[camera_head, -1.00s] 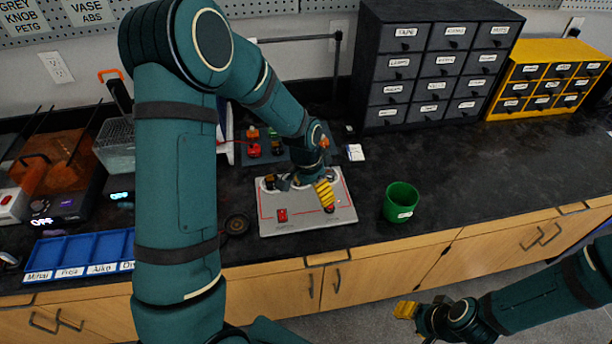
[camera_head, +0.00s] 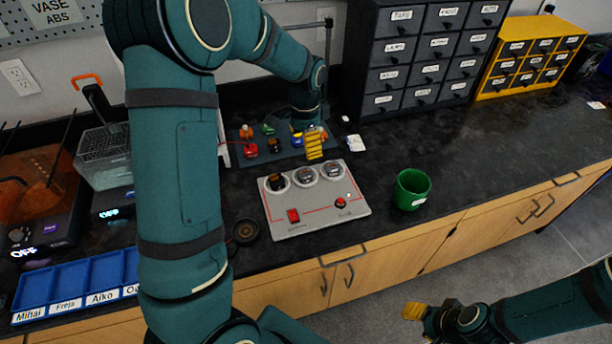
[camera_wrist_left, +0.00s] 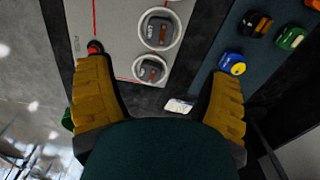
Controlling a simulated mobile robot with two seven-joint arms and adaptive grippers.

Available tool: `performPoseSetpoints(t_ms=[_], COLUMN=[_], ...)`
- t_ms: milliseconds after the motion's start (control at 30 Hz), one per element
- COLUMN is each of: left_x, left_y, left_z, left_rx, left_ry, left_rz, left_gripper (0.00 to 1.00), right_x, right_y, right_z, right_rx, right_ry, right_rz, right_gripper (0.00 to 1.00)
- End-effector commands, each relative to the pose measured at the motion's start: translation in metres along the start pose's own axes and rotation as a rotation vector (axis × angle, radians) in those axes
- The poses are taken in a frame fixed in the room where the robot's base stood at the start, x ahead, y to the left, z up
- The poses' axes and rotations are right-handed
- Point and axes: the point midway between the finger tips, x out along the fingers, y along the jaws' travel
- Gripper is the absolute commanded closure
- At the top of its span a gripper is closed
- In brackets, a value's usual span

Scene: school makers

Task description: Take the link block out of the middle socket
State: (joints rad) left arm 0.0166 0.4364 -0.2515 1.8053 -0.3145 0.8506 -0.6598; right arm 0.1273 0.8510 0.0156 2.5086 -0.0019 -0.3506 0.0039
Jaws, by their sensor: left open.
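The grey panel (camera_head: 310,215) lies on the black counter with three round sockets along its back edge. The middle socket (camera_head: 305,176) holds a dark grey block; it appears at the top of the left wrist view (camera_wrist_left: 160,28). The right socket (camera_head: 332,168) also holds a dark grey block (camera_wrist_left: 150,70). The left socket (camera_head: 277,183) holds a black and orange block. My left gripper (camera_head: 313,146) is open and empty, behind the panel near the front edge of the parts tray. My right gripper (camera_head: 413,311) hangs in front of the counter; its finger gap is unclear.
The dark parts tray (camera_head: 283,154) behind the panel holds several coloured blocks. A green cup (camera_head: 412,188) stands right of the panel. A red switch (camera_head: 293,215) and red button (camera_head: 341,202) sit on the panel. Black drawers (camera_head: 420,50) stand behind.

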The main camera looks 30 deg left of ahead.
Motion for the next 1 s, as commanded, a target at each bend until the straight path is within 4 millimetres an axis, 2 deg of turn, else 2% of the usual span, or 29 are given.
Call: performPoseSetpoints(t_ms=[33,233,567,833,1000], left_x=[0.014,0.049,0.069,0.107,0.116], left_y=[0.001,0.000,0.000,0.001,0.001], left_z=[0.001,0.001,-0.001,-0.004,-0.005], left_rx=[0.000,-0.001,-0.001,-0.002,-0.001], left_ry=[-0.004,-0.003,-0.001,-0.001,0.003], left_rz=[0.004,0.002,0.001,0.003,0.001], left_gripper=[0.21,0.21,0.21,0.21,0.21], right_x=[0.004,0.011,0.016,0.028,0.029], right_y=[0.002,0.004,0.006,0.010,0.011], right_z=[0.000,-0.001,-0.002,-0.003,-0.004], right_rx=[0.000,0.000,-0.001,-0.002,-0.002], right_ry=[0.001,0.005,0.008,0.014,0.015], right_rz=[0.000,0.000,0.000,0.001,0.001], right_gripper=[0.53,0.53,0.53,0.53,0.53])
